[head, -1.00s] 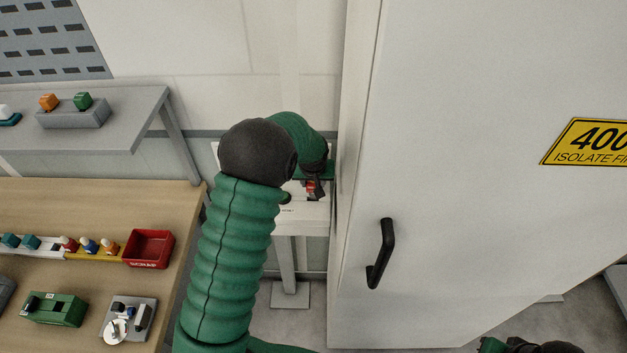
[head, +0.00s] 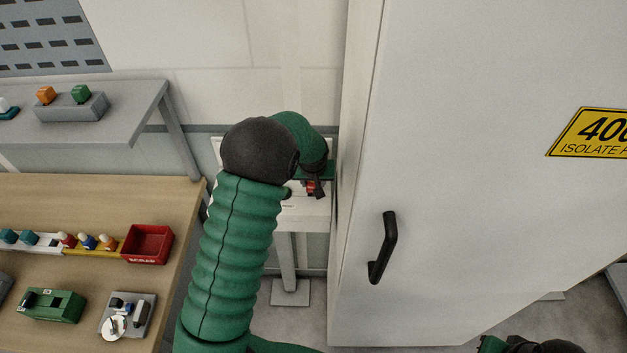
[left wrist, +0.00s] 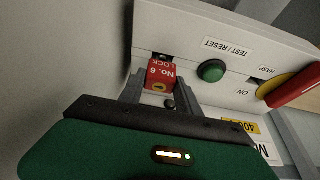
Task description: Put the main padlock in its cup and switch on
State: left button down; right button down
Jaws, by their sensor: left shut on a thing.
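A red padlock (left wrist: 161,76) marked "No. 6 LOCK" sits between the fingers of my left gripper (left wrist: 160,88), which is shut on it. It shows as a small red patch in the head view (head: 311,187). The padlock is close against a pale panel (left wrist: 185,28); its shackle is mostly hidden, so I cannot tell if it is hooked there. The panel has a green TEST/RESET button (left wrist: 211,71) and a red switch handle (left wrist: 295,87) on a yellow plate beside the HASP and ON labels.
A tall white cabinet (head: 455,200) with a black handle (head: 382,247) stands close right of my left arm. A wooden bench (head: 60,190) on the left bears a red bin (head: 147,244), a green device (head: 52,305) and a grey fixture (head: 127,315). A grey shelf (head: 115,125) stands behind.

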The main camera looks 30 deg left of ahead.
pick_arm(q)
jog(key=shift+f+b, duration=0.75)
jog(key=shift+f, duration=0.4)
jog(key=c, duration=0.8)
grip_release()
jog(key=shift+r, duration=0.1)
jog(key=shift+o, duration=0.2)
jog(key=b+v, duration=0.2)
jog(key=v, duration=1.4)
jog(key=shift+d+r+b, duration=0.2)
jog(key=shift+r+b, duration=0.15)
jog(key=shift+s, duration=0.1)
jog(key=shift+c, duration=0.5)
